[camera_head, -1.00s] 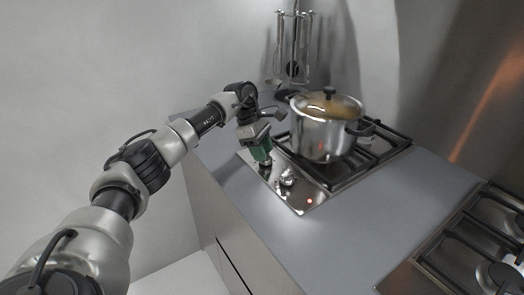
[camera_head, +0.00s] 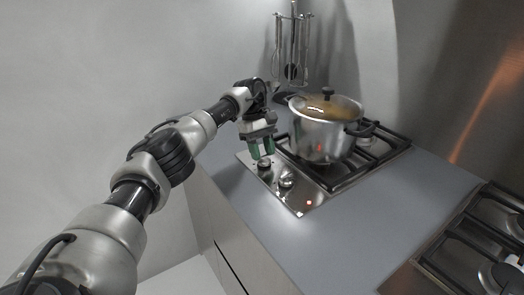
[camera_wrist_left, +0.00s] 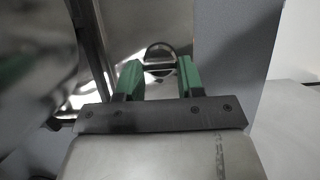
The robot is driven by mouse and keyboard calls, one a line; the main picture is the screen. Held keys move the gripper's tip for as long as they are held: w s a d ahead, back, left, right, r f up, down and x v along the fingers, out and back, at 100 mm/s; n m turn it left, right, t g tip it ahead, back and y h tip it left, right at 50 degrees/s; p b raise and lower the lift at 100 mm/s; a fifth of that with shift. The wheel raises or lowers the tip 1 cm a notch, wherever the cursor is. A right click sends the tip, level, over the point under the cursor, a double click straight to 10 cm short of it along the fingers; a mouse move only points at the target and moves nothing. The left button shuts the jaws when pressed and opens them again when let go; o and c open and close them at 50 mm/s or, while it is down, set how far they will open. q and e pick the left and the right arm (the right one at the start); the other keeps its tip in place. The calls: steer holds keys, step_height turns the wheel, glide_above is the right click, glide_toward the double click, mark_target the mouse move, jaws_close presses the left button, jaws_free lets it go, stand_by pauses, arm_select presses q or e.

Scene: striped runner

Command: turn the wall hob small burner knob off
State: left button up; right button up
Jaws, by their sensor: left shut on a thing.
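The wall hob (camera_head: 312,196) is a steel panel with black pan supports, set in the grey counter. Two round steel knobs show on its front left strip: a farther one (camera_head: 264,164) and a nearer one (camera_head: 287,179). My left gripper (camera_head: 263,152), with green fingers, reaches down to the farther knob. In the left wrist view that knob (camera_wrist_left: 160,56) sits between the two fingers, which are shut on it. The fingers hide part of the knob's sides. I cannot read any knob marking. My right gripper is not in view.
A large steel pot (camera_head: 322,135) with a glass lid stands on the hob, close to the right of my left gripper. Utensils (camera_head: 291,50) hang behind. A red light (camera_head: 309,203) glows on the hob's front corner. Another hob (camera_head: 480,245) is at right. The counter between is clear.

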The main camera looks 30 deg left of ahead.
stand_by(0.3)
arm_select(q)
steer(key=o, duration=0.9)
steer(key=shift+o, duration=0.2)
